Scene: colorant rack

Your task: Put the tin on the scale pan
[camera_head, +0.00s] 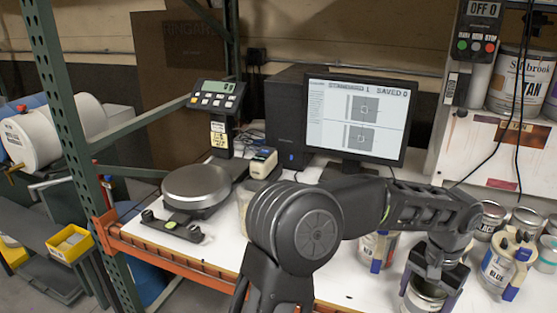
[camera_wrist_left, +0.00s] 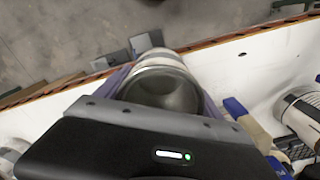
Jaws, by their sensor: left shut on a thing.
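The scale pan (camera_head: 196,184) is a round grey metal dish on the left part of the white bench, and it is empty. My left arm reaches across to the bench's right side. My left gripper (camera_head: 436,280) points down there and is shut on a tin (camera_head: 422,297). In the left wrist view the tin (camera_wrist_left: 160,88) sits between the purplish fingers, with its dark round top and pale side showing. The gripper hides part of it, and I cannot tell whether its base touches the bench. My right gripper is not in view.
A scale display (camera_head: 217,95) stands behind the pan, and a monitor (camera_head: 355,115) stands at the back middle. Several labelled tins, some with clamps (camera_head: 508,262), crowd the right side near my gripper. A green rack post (camera_head: 62,110) rises left of the bench.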

